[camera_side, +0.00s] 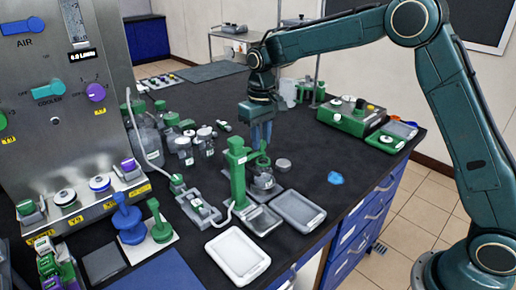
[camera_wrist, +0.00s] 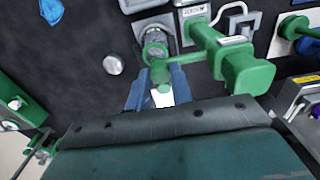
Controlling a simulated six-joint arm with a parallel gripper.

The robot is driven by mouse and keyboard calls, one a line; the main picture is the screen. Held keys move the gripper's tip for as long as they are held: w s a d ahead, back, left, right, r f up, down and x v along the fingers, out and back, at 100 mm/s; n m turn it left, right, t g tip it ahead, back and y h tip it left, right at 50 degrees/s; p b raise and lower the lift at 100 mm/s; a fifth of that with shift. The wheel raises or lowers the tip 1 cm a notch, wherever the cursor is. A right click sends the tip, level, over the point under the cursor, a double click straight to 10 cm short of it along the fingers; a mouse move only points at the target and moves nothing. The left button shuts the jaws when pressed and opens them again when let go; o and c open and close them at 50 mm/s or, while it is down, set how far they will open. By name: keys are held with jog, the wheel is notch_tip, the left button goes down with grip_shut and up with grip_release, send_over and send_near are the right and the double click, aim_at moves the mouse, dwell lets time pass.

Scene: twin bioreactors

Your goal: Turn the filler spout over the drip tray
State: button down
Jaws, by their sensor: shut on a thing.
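The green filler (camera_side: 237,172) stands upright on the dark bench in the side view. In the wrist view its green body (camera_wrist: 247,70) is right of my fingers. A thin green arm reaches left from it to the green spout end (camera_wrist: 160,72). My gripper (camera_wrist: 157,88) has its blue fingers on either side of this green end. In the side view my gripper (camera_side: 262,142) points down just right of the filler. A small clear vessel (camera_side: 265,181) is below the spout. A grey shallow tray (camera_side: 262,219), likely the drip tray, lies in front of the filler.
A grey tray (camera_side: 299,209) and a white tray (camera_side: 237,255) lie near the front edge. A grey puck (camera_side: 283,164) and a blue patch (camera_side: 335,178) lie to the right. Bottles (camera_side: 184,148) crowd the left.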

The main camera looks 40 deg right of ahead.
jog(key=shift+s, duration=0.2)
jog(key=s+a+m, duration=0.7)
jog(key=a+m, duration=0.1)
jog(key=m, duration=1)
jog(key=shift+s+a, duration=0.15)
jog(key=shift+s, duration=0.25)
jog(key=shift+r, duration=0.1)
jog(key=c, duration=1.2)
grip_release()
jog(key=shift+c, duration=0.2)
notch_tip(320, 180, up, 14)
jog(key=shift+s, duration=0.1)
